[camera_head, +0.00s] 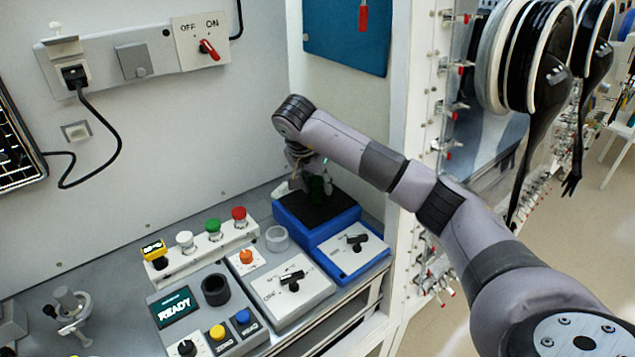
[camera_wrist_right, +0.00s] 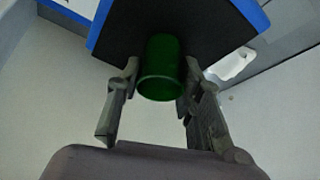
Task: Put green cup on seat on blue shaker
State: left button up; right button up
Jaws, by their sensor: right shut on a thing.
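The blue shaker (camera_head: 290,226) stands at the back right of the bench, with a black top pad (camera_head: 318,212); it also shows in the right wrist view as a black surface with a blue edge (camera_wrist_right: 252,14). My right gripper (camera_head: 312,182) is over the back of the shaker. In the right wrist view my right gripper (camera_wrist_right: 162,68) is shut on the green cup (camera_wrist_right: 160,75), one finger on each side. The cup overlaps the black pad there; I cannot tell if it touches it. In the head view the cup is mostly hidden by the gripper. My left gripper is out of view.
The shaker's control panel with a black knob (camera_head: 355,241) is in front. A grey ring (camera_head: 277,239) and a row of coloured buttons (camera_head: 213,230) stand to the left. A white cabinet post (camera_head: 400,120) is close on the right of the shaker.

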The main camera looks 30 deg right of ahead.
jog(key=shift+f, duration=0.15)
jog(key=o, duration=1.1)
jog(key=shift+o, duration=0.2)
jog(key=v, duration=1.2)
